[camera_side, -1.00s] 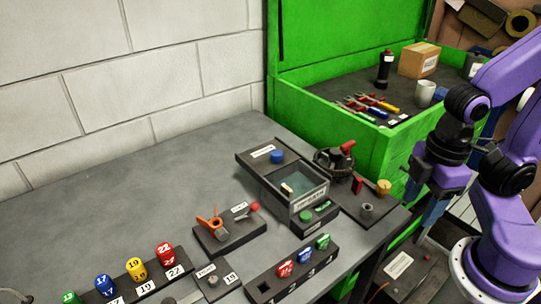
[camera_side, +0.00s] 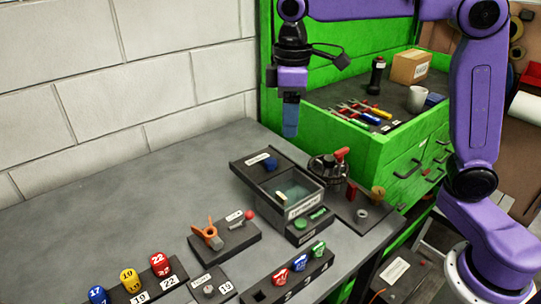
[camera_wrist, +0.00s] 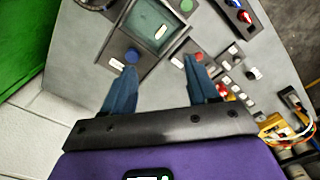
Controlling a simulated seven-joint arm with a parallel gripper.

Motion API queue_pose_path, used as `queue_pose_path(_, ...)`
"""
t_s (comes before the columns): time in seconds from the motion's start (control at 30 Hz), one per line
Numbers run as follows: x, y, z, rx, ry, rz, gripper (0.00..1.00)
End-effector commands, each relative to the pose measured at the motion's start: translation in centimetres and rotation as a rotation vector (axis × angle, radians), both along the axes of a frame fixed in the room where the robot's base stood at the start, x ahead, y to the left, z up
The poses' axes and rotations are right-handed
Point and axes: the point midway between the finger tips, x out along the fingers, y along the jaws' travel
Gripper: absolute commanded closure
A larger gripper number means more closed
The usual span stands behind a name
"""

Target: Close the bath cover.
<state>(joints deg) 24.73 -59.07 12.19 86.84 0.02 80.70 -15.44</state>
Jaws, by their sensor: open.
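The bath (camera_side: 291,192) is a grey tank with a clear greenish inside, and it stands open at the top. A small pale piece shows inside it. Its dark flat cover (camera_side: 247,172) with a blue knob (camera_side: 270,165) and a white label lies off the opening, at the back-left side of the bath. In the wrist view the bath (camera_wrist: 152,22) is at the top and the blue knob (camera_wrist: 131,56) is close to the left fingertip. My gripper (camera_side: 290,132) is open and empty, pointing down above the cover, apart from it. It also shows in the wrist view (camera_wrist: 161,67).
A round dark fixture with a red handle (camera_side: 341,154) stands right of the bath. An orange clamp (camera_side: 207,232) and a rack of coloured numbered pieces (camera_side: 300,262) are in front. A green tool cabinet (camera_side: 385,150) stands behind. The left bench is clear.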

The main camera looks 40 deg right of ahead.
Motion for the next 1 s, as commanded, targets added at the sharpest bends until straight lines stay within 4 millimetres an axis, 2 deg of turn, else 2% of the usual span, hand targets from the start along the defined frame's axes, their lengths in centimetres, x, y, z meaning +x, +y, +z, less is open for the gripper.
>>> queue_pose_path(0.03, 1.8, 0.0, 0.5, 0.000, 0.000, -0.020, 0.41)
queue_pose_path(0.1, 3.8, -0.3, 1.1, -0.001, 0.001, -0.039, 0.41)
queue_pose_path(0.2, 6.0, -0.8, 1.8, -0.002, 0.004, -0.060, 0.41)
queue_pose_path(0.33, 7.5, -1.4, 2.3, -0.003, 0.004, -0.077, 0.41)
queue_pose_path(0.47, 8.0, -1.6, 2.2, -0.004, 0.006, -0.082, 0.41)
queue_pose_path(0.67, 8.0, -1.6, 0.1, -0.005, 0.009, -0.082, 0.41)
queue_pose_path(1.0, 7.9, -1.7, -6.3, -0.005, 0.009, -0.083, 0.41)
